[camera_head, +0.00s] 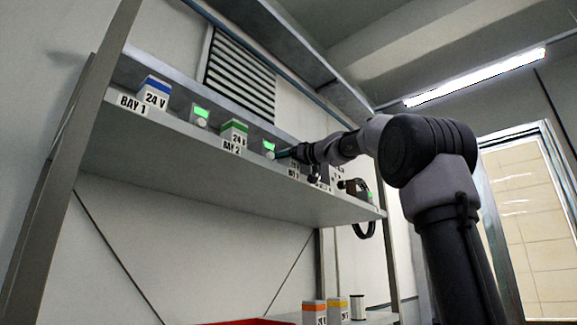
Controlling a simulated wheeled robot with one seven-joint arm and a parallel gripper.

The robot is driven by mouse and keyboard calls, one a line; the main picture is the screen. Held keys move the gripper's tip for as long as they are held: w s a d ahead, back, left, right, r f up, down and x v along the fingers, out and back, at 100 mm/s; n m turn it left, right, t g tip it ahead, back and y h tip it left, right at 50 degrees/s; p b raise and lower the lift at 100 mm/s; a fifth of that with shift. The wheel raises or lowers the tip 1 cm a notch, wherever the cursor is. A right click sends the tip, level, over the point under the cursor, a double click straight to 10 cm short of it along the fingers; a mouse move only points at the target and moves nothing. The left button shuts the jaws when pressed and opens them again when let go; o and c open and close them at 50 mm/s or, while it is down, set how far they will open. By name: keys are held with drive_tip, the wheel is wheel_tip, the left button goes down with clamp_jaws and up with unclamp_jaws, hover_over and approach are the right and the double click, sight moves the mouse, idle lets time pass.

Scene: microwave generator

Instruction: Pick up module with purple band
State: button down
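I cannot make out a module with a purple band in the head view. My arm reaches left from the right side to the upper shelf. My gripper (284,154) is at the shelf's front, right of the green-banded module (235,132) and by the third bay label. It is small and dark here, so I cannot tell whether it is open or holds anything. The arm hides part of the shelf behind it. A blue-banded 24 V module (154,92) stands at BAY 1, and the green-banded one is at BAY 2.
The upper shelf (200,165) has small units with green screens (201,113) beside the modules. A black cable loop (364,229) hangs at its right end. Below are an orange-banded module (314,312), a yellow-banded module (337,309) and a red surface (247,322).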

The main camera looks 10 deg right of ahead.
wheel_tip(320, 180, up, 10)
idle(0.9)
drive_tip(key=shift+s, duration=0.1)
